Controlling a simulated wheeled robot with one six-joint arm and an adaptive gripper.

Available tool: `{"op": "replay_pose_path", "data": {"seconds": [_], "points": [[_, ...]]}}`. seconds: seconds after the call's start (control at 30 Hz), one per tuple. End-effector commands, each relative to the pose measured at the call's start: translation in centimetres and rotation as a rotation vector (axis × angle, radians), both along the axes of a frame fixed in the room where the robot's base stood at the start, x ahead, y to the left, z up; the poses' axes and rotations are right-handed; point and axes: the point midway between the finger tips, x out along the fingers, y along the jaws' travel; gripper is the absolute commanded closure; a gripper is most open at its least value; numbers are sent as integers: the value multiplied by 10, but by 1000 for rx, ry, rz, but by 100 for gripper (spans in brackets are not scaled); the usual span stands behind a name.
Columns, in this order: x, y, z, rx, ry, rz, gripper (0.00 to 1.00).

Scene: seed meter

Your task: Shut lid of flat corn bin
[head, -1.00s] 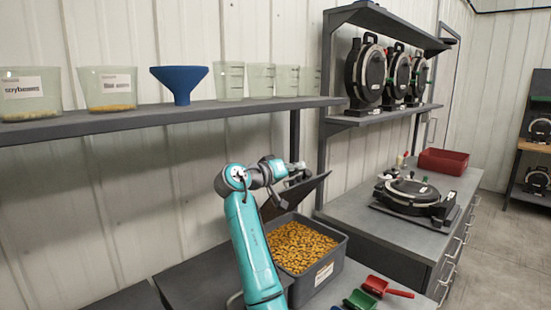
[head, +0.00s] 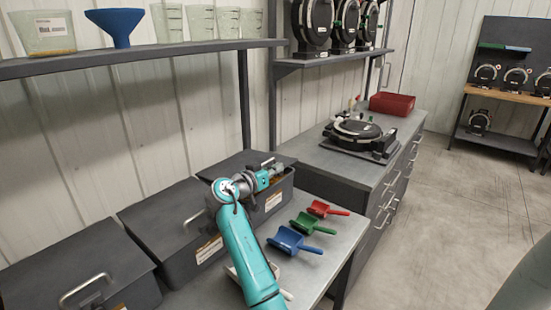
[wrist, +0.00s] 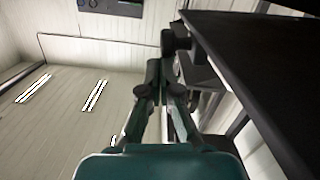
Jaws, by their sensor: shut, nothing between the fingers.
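The flat corn bin (head: 283,193) is the dark grey box with a white label at the right end of the bin row. Its dark lid (head: 232,163) lies down over the top and looks shut, or very nearly so; the corn is hidden. My gripper (head: 279,170) is shut and empty at the lid's front right, close to the lid's handle (head: 266,162). I cannot tell whether it touches the lid. In the wrist view my gripper (wrist: 176,42) is beside a large dark panel (wrist: 265,75), probably the lid.
Two more lidded bins, a middle one (head: 160,225) and a left one (head: 75,270), stand alongside. Blue (head: 292,241), green (head: 311,223) and red (head: 325,209) scoops lie on the bench in front. A shelf (head: 150,54) runs above the bins.

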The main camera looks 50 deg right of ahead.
Motion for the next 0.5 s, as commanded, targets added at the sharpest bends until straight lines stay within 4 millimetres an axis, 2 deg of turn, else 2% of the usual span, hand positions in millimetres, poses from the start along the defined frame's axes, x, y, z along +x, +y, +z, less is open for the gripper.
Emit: {"op": "replay_pose_path", "data": {"seconds": [0.2,0.5], "points": [[1,0,-11,0,1,0,100],[1,0,-12,0,1,0,100]]}}
